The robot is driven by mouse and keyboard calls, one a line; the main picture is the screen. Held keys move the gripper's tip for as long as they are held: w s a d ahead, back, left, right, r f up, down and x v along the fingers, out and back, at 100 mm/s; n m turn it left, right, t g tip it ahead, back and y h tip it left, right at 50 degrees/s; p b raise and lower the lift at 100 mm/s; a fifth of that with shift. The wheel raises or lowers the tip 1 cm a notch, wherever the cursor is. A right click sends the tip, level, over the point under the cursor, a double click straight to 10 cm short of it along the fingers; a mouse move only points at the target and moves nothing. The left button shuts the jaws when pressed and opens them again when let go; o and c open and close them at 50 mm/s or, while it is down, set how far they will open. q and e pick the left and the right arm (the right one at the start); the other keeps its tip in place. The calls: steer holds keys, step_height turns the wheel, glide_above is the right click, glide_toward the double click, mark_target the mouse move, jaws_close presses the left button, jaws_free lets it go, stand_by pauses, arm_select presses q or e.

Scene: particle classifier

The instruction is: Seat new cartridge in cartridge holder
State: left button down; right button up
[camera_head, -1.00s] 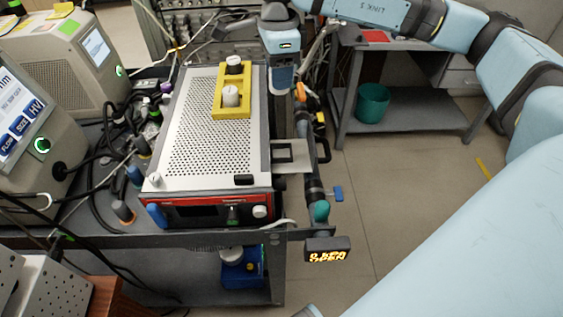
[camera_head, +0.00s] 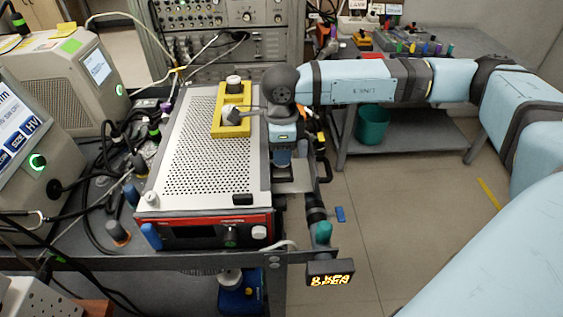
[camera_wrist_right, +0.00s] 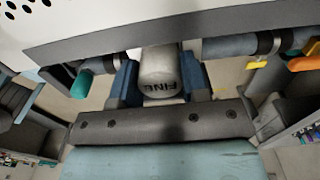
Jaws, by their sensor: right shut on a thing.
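My right gripper (camera_head: 283,158) is beside the right side of the perforated instrument box, at the pipe line. In the right wrist view its blue fingers (camera_wrist_right: 162,82) are shut on a pale grey cylindrical cartridge (camera_wrist_right: 162,72) marked "FINE". The cartridge is between the two dark pipe ends, which lie to its left (camera_wrist_right: 100,66) and right (camera_wrist_right: 235,48). I cannot tell whether it touches the holder. A light flat plate (camera_head: 298,186), perhaps part of the cartridge holder, shows below the gripper in the head view. The hand hides the cartridge there. My left gripper is not in view.
A yellow rack (camera_head: 232,131) with white-topped pieces sits on the perforated box (camera_head: 205,165). A blue handle (camera_head: 340,214) and teal cap (camera_head: 323,233) are near the pipe. Floor is clear to the right.

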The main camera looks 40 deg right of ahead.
steer(key=shift+f, duration=2.1)
steer(key=shift+f+b, duration=0.15)
steer(key=shift+b, duration=0.2)
steer(key=o, duration=1)
step_height(320, 180, up, 12)
steer(key=shift+r+p, duration=0.2)
steer(key=shift+p, duration=0.4)
steer(key=shift+s, duration=0.1)
